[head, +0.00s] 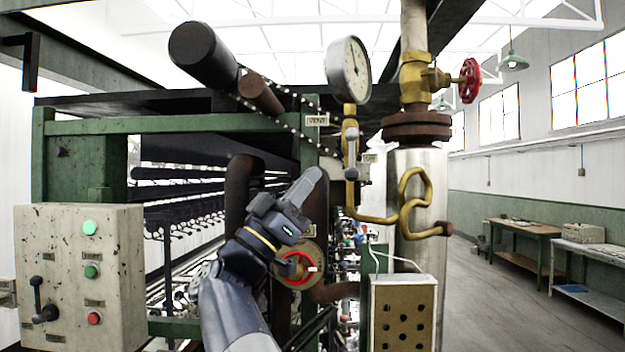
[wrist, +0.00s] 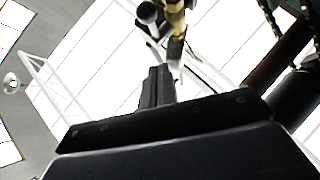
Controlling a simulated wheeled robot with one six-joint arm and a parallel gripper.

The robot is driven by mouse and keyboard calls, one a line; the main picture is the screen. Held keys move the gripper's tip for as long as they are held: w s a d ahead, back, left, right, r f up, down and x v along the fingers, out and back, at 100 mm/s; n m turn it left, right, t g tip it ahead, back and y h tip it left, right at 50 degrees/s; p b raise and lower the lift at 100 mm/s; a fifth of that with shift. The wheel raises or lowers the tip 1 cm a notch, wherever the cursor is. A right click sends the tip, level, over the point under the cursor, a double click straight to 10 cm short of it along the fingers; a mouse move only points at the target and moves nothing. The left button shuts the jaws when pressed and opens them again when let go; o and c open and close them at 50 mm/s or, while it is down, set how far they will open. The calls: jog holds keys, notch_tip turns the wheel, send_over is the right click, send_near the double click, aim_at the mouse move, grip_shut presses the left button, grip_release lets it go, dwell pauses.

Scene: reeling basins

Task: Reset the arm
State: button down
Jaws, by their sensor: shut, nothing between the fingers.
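My arm rises from the bottom middle of the head view, and my gripper (head: 312,180) points up and to the right. Its fingers are together and hold nothing. It is in front of the machine, just above a round brass valve with a red ring (head: 297,268); I cannot tell the gap in depth. In the wrist view the shut fingers (wrist: 158,85) point up toward the bright roof, with brass piping (wrist: 175,25) beyond them.
A control box (head: 80,270) with a lever and lit green button stands left. A pressure gauge (head: 348,70), brass pipes (head: 412,205) and a red handwheel (head: 469,81) are right of my gripper. A perforated box (head: 402,315) stands lower right. Open floor (head: 490,300) lies beyond, beside benches (head: 525,230).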

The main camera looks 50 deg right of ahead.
jog(key=b+v, duration=0.2)
jog(key=v, duration=0.5)
jog(key=shift+w+f+b, duration=0.2)
jog(key=shift+b, duration=0.1)
jog(key=shift+a, duration=0.1)
